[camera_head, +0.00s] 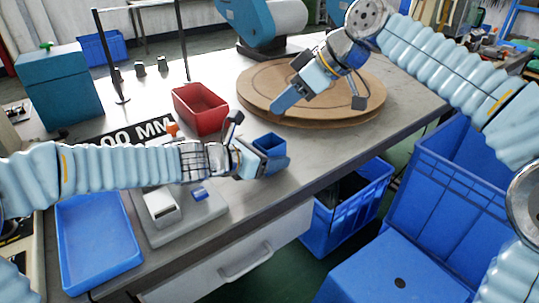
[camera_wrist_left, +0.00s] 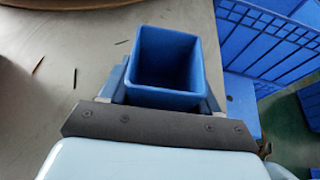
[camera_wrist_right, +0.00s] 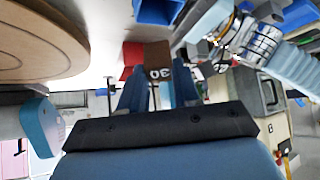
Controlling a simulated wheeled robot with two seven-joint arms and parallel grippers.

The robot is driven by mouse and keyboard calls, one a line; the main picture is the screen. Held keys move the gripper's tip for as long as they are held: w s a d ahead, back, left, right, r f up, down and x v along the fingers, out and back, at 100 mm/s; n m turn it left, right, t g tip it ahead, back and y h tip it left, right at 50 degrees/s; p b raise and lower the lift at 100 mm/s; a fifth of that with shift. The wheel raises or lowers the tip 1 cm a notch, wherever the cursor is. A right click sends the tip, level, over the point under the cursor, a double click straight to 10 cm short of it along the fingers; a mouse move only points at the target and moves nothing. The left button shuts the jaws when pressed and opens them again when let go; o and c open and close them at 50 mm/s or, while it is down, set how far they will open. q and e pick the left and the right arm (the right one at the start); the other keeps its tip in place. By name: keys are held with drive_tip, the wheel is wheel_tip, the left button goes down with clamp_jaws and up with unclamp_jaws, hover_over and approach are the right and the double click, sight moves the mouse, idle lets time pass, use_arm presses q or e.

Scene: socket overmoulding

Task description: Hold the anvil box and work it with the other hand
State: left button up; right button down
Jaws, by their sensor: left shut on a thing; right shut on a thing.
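The anvil box, a small open-topped blue box (camera_head: 270,140), is held in my left gripper (camera_head: 260,158) above the near edge of the bench. In the left wrist view the box (camera_wrist_left: 165,98) sits between the fingers, mouth facing the camera, and looks empty. My right gripper (camera_head: 286,98) is over the round wooden board, up and to the right of the box and apart from it.
The round wooden board (camera_head: 360,108) lies behind the box. A red bin (camera_head: 200,108) and a black-and-white MM sign (camera_head: 130,131) are to its left. A blue tray (camera_head: 97,245) and a grey device (camera_head: 160,207) are at front left. Blue crates (camera_head: 345,215) stand beyond the bench edge.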

drive_tip(key=shift+f, duration=0.85)
drive_tip(key=c, duration=0.7)
unclamp_jaws()
drive_tip(key=shift+c, duration=0.2)
drive_tip(key=shift+d, duration=0.1)
drive_tip(key=v, duration=1.2)
drive_tip(key=shift+s, duration=0.1)
